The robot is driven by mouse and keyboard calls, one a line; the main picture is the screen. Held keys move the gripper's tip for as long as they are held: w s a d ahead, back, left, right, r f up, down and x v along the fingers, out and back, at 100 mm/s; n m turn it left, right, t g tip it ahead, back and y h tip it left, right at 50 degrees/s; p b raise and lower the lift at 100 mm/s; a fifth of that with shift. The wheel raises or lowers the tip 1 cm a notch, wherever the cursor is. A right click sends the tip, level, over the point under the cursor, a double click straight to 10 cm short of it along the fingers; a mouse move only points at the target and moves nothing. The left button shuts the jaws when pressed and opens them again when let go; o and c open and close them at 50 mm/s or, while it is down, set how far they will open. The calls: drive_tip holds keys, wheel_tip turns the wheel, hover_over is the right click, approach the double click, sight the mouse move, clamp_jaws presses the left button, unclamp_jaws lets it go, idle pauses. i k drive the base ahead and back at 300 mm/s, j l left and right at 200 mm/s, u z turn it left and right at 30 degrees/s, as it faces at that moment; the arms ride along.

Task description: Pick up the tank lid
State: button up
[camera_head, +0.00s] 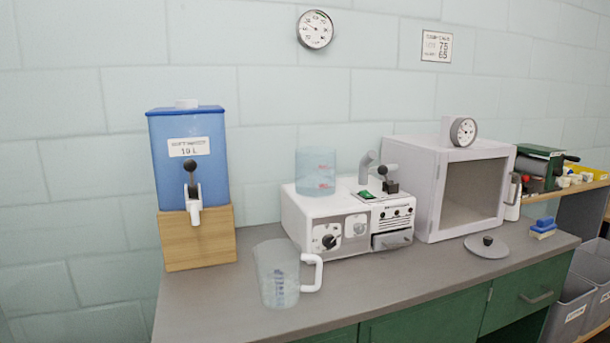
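A round grey lid (479,250) with a dark knob on top lies flat on the grey counter at the right, in front of the white box. It looks like the tank lid. A clear, bluish cylindrical tank (315,173) with red marks stands on top of the white machine, left of its black lever; no lid shows on it. My gripper is not in view.
A clear jug (278,275) stands at the counter's front. Behind are the white machine (310,222), a blue water container (190,130) on a wooden block (196,238), and an open-fronted white box (425,190). A blue-and-yellow block (543,228) lies right of the lid.

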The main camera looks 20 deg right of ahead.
sight(488, 247)
drive_tip(key=z, duration=1.5)
